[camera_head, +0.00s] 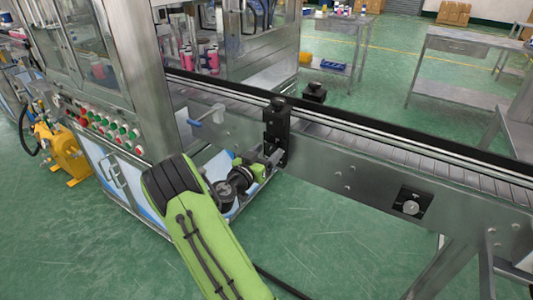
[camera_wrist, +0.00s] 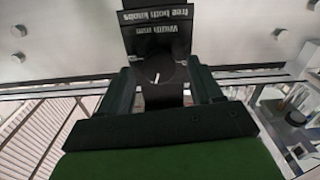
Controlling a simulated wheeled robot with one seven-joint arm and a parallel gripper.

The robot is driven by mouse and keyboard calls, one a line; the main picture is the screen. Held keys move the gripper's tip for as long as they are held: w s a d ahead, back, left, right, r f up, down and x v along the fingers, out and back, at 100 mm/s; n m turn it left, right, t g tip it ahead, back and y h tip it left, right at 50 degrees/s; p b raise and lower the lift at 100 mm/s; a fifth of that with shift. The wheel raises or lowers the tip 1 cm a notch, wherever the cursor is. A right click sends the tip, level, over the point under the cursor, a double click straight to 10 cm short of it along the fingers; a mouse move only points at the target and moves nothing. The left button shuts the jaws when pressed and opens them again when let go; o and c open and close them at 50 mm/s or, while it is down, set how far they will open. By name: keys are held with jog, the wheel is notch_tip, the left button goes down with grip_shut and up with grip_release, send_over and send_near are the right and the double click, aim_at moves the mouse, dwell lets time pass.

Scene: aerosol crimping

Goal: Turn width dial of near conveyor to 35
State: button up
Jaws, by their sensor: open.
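The width dial unit of the near conveyor is a black block (camera_head: 277,128) on the conveyor's side wall in the head view. In the wrist view its black label plate (camera_wrist: 158,22) reads "Width mm" and "free both knobs" upside down. A dark round dial face (camera_wrist: 160,72) with a short white mark sits below the label. My gripper (camera_wrist: 163,80) is open, with one finger on each side of the dial; I cannot tell whether they touch it. In the head view my gripper (camera_head: 272,158) is at the block's lower part, and the dial is hidden there. The dial's number is not readable.
The near conveyor (camera_head: 370,165) runs to the right, with a second black knob block (camera_head: 314,92) on its far side and a black fitting (camera_head: 411,201) on its near wall. A machine with a button panel (camera_head: 105,125) stands left. Green floor in front is mostly clear.

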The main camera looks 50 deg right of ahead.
jog(key=shift+d, duration=0.25)
jog(key=c, duration=1.1)
jog(key=shift+o, duration=0.2)
jog(key=shift+n, duration=0.3)
jog(key=n, duration=0.3)
jog(key=shift+n, duration=0.4)
jog(key=n+p, duration=0.1)
jog(key=n, duration=0.4)
jog(key=shift+w+p, duration=0.1)
jog(key=shift+p, duration=0.3)
jog(key=n+p, duration=0.3)
jog(key=n, duration=0.2)
jog(key=shift+a+n, duration=0.1)
jog(key=shift+n, duration=0.3)
jog(key=shift+f+n+p, duration=0.15)
jog(key=shift+n+p, duration=1.45)
jog(key=shift+n, duration=0.7)
